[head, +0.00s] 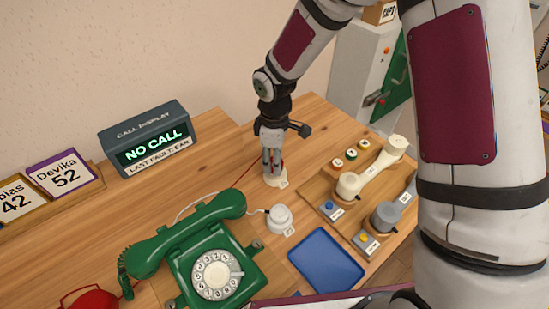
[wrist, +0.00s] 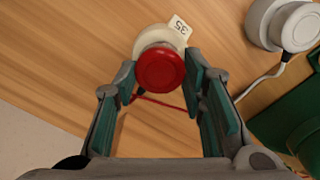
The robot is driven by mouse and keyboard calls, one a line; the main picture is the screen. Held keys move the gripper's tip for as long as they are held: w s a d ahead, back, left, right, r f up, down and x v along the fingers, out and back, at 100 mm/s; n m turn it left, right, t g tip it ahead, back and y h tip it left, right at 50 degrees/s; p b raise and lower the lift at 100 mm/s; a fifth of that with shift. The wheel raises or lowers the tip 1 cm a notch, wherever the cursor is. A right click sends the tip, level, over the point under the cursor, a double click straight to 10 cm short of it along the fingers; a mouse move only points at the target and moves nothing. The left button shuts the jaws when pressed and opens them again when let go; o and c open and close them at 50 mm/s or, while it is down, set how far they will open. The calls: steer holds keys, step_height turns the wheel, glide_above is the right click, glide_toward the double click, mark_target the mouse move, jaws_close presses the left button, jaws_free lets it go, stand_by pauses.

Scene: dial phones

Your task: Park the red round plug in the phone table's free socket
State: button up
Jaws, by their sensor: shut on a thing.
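My gripper (head: 272,163) points down over the wooden phone table, shut on the red round plug (wrist: 161,69). In the wrist view the plug's red face sits between the fingertips, with its red cord trailing behind it. A cream socket (wrist: 172,35) with a tag that seems to read 35 lies right beneath the plug, partly covered by it. In the head view this socket (head: 275,180) is just under the fingertips. I cannot tell whether the plug is in it or just above it. A white plug (head: 279,216) sits in the other tagged socket, with a pale cord.
A green dial phone (head: 215,250) stands front left of the sockets. A blue tray (head: 326,260) lies at the front. A wooden board with handset-like pieces (head: 372,170) is at the right. The call display (head: 145,138) reads NO CALL.

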steer(key=shift+f+b, duration=0.35)
steer(key=shift+f, duration=0.35)
steer(key=o, duration=1.1)
steer(key=shift+r, duration=0.1)
step_height(320, 180, up, 12)
